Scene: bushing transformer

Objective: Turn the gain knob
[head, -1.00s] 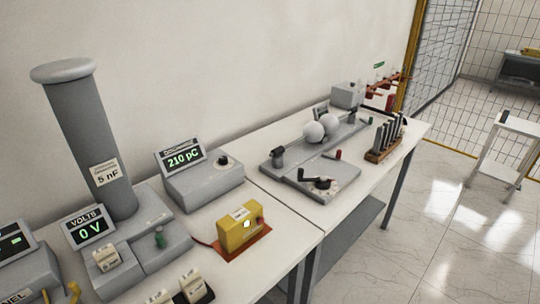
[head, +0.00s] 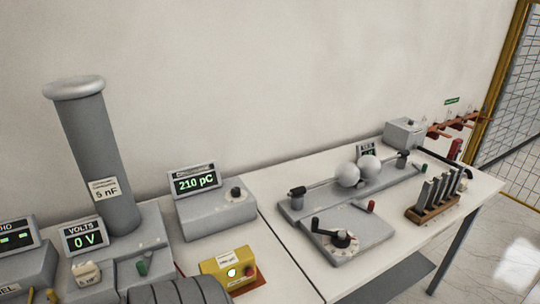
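A grey instrument box (head: 212,217) stands on the bench against the wall, left of the picture's middle. Its tilted display (head: 196,181) reads 210 pC. One black round knob (head: 235,194) sits on top of the box, right of the display, with a light mark around it. It is the only knob I see on this box; its lettering is too small to read. Nothing touches it. Neither gripper shows; a dark grey ribbed part at the bottom edge looks like my own arm.
A sphere-gap device (head: 348,205) with a crank (head: 341,238) and a rack of rods (head: 432,211) are to the right.

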